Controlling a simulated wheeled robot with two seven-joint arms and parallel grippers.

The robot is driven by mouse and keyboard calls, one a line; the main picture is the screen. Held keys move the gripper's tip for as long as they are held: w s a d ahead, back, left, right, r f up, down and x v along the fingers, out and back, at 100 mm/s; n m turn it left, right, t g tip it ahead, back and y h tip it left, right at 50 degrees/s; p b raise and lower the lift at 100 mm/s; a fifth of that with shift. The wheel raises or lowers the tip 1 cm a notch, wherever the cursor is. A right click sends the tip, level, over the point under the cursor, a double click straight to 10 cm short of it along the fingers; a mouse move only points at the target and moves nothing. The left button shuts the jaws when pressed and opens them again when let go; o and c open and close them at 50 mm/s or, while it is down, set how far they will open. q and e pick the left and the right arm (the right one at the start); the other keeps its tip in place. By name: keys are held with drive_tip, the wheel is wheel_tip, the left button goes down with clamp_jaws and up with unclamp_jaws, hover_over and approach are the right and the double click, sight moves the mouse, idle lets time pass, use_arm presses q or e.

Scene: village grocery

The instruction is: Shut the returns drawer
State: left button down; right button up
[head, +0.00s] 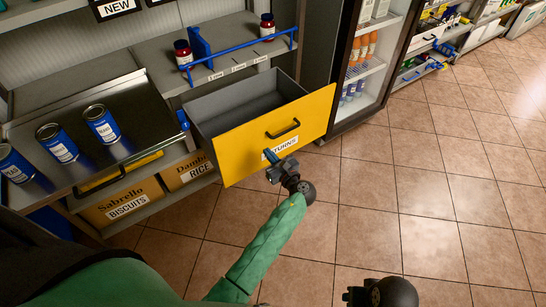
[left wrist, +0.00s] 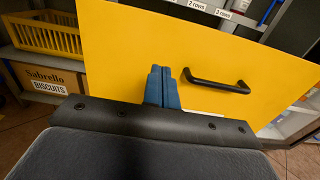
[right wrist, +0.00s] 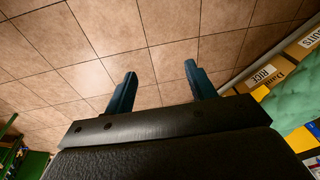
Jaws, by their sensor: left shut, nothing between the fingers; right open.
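The returns drawer, with a yellow front (head: 240,144) and a black bar handle (head: 283,129), stands pulled out from the shelf unit; its grey inside looks empty. My left gripper (head: 270,155) is shut and empty, with its blue fingertips at the drawer front, below and left of the handle. In the left wrist view the shut fingers (left wrist: 163,85) point at the yellow front (left wrist: 130,50), left of the handle (left wrist: 217,82); I cannot tell whether they touch it. My right gripper (right wrist: 158,85) is open and empty above the tiled floor, away from the drawer.
A metal tray shelf with several blue cans (head: 102,124) is left of the drawer. Boxes marked biscuits (head: 124,207) and rice (head: 188,172) sit below. A glass-front fridge (head: 366,65) stands right of the drawer. The tiled floor at right is clear.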

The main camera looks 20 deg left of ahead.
sight(251, 133)
use_arm(q)
drive_tip(key=p+x, duration=0.2)
drive_tip(key=x, duration=0.6)
drive_tip(key=shift+w+a+r, duration=0.1)
drive_tip(key=shift+w+a, duration=0.35)
drive_tip(key=shift+a, duration=0.15)
use_arm(e)
wheel_tip(251, 133, down, 9)
drive_tip(key=w, duration=0.2)
drive_tip(key=shift+f, duration=0.15)
